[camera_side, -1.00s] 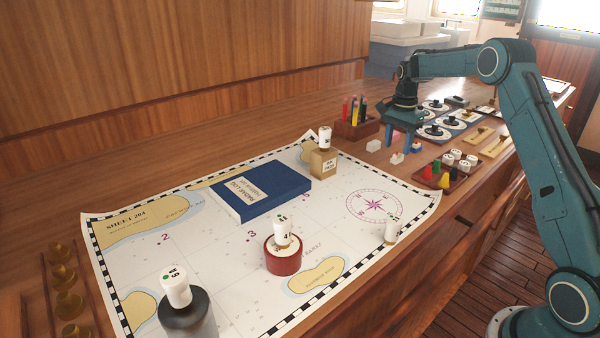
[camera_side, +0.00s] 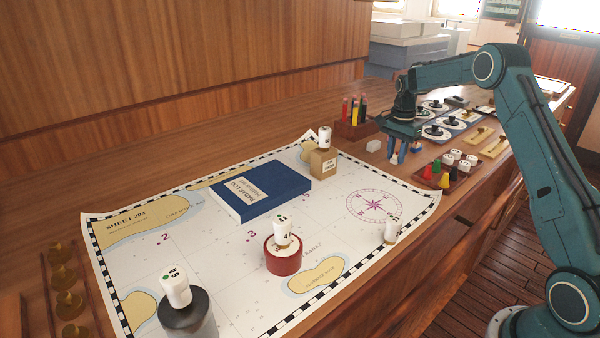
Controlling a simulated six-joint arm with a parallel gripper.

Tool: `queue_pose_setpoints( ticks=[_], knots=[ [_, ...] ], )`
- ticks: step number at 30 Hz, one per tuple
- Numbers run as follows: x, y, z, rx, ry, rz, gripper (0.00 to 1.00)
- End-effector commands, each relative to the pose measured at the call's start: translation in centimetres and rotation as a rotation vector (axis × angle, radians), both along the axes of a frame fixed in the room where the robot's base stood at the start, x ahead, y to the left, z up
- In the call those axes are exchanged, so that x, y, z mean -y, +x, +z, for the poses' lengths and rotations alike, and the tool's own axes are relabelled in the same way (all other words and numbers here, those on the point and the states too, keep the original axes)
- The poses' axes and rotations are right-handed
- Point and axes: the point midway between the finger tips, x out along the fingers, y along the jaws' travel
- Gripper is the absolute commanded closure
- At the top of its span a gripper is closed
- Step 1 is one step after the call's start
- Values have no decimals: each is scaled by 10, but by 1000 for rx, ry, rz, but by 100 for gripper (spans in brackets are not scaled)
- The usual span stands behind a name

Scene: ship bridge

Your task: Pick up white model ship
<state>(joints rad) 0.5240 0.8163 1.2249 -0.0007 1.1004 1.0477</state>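My gripper (camera_side: 398,159), with blue fingers, points down at the table beyond the chart's far right corner. Its fingertips are low, close to the tabletop, where a small white model ship showed before. That white ship is now hidden at or behind the fingers. I cannot tell whether the fingers are touching it or closed on it. A small white block-like piece (camera_side: 373,146) stands just left of the gripper, apart from it.
A wooden pen holder (camera_side: 354,130) stands left of the gripper, and a tray of coloured and white pieces (camera_side: 437,181) lies close on its right. Blue dial plates (camera_side: 433,133) lie behind. A chart (camera_side: 215,270) with a blue book (camera_side: 261,190) covers the front.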

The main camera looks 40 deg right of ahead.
Motion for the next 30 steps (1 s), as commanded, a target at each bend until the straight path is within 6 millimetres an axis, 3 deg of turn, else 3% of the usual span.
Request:
queue_pose_setpoints(
  ticks=[1, 3, 20, 30],
  knots=[
    [0, 0, 0, 0, 0, 0, 86],
    [0, 0, 0, 0, 0, 0, 100],
    [0, 0, 7, 1, -1, 0, 100],
    [1, 1, 51, 4, -3, 0, 100]
  ],
)
